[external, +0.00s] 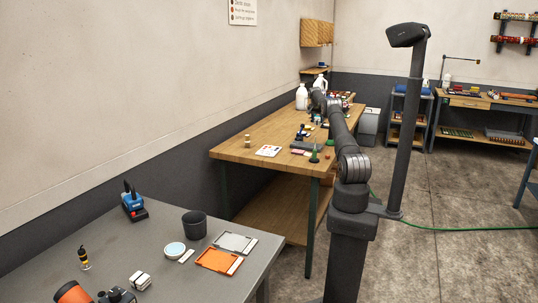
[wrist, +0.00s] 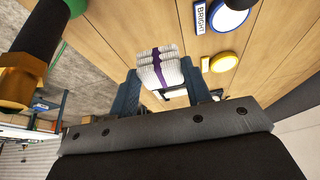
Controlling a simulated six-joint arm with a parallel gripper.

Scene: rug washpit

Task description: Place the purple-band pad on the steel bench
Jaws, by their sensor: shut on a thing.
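The purple-band pad (wrist: 159,66) is a white ribbed pad with a purple stripe across it, seen in the wrist view. My gripper (wrist: 161,86) has one blue finger on each side of the pad and is shut on it. The wooden surface shows behind the pad; I cannot tell whether the pad touches it. In the external view my arm reaches over the far part of the wooden table, and the pad cannot be made out there. The grey-topped bench (external: 95,240), which looks like the steel bench, stands at the front left, away from my gripper.
The wooden table (external: 250,138) holds small items, white jugs (external: 302,97) and a green cone (external: 314,156). The grey bench carries an orange tray (external: 218,261), a dark cup (external: 194,224), a pale dish (external: 175,249) and a blue tool (external: 133,203). A bare patch lies at its left.

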